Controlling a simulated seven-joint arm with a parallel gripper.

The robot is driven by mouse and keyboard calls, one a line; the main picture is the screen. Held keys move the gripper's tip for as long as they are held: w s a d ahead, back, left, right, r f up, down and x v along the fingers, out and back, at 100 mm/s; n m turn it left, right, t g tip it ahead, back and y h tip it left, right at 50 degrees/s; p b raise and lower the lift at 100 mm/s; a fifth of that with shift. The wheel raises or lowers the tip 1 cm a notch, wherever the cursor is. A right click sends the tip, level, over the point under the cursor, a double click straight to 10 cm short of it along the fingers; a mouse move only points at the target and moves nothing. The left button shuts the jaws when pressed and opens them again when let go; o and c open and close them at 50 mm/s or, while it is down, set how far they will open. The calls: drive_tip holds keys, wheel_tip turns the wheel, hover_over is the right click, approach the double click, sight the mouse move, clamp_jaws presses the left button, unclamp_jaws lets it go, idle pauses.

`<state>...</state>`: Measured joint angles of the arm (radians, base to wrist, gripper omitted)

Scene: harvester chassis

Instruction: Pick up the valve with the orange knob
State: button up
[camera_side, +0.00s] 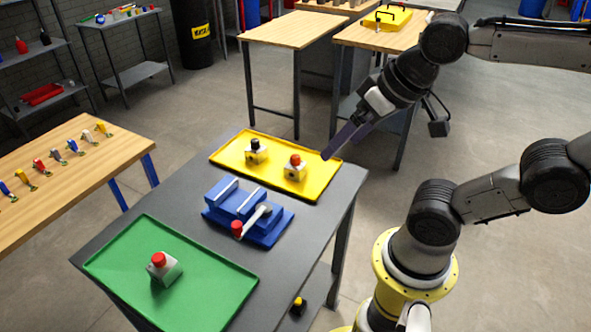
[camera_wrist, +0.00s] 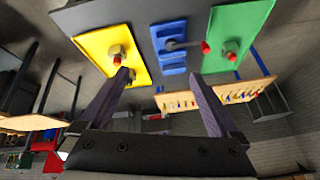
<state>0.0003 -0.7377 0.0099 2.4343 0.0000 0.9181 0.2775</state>
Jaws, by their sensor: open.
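A valve with an orange-red knob (camera_side: 295,167) stands upright on the right part of the yellow tray (camera_side: 324,188). In the wrist view this valve (camera_wrist: 117,51) is at the upper left, beyond the left fingertip. A valve with a black knob (camera_side: 256,152) stands beside it; in the wrist view it is partly hidden by the left finger. A third valve with a red knob (camera_side: 163,267) stands on the green tray (camera_side: 214,303). My gripper (camera_side: 338,148) is open and empty, above and to the right of the yellow tray, apart from all valves. It also shows in the wrist view (camera_wrist: 158,74).
A blue vise (camera_side: 238,211) with a red-ended handle sits between the trays on the grey table (camera_side: 185,213). A wooden bench (camera_side: 80,150) with several small coloured items is at the left. Wooden tables (camera_side: 290,30) stand behind. Space above the trays looks clear.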

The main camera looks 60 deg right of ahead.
drive_tip(key=w+d+r+m+g, duration=0.1)
drive_tip(key=w+d+r+m, duration=0.1)
drive_tip(key=w+m, duration=0.4)
drive_tip(key=m+g, duration=0.5)
drive_tip(key=m, duration=0.3)
hover_over(295, 165)
wheel_tip(295, 165, down, 13)
drive_tip(key=shift+w+d+f, duration=0.35)
drive_tip(key=shift+d+f, duration=0.05)
drive_tip(key=shift+d, duration=0.05)
wheel_tip(295, 165, down, 13)
drive_tip(key=shift+s+f, duration=0.1)
clamp_jaws()
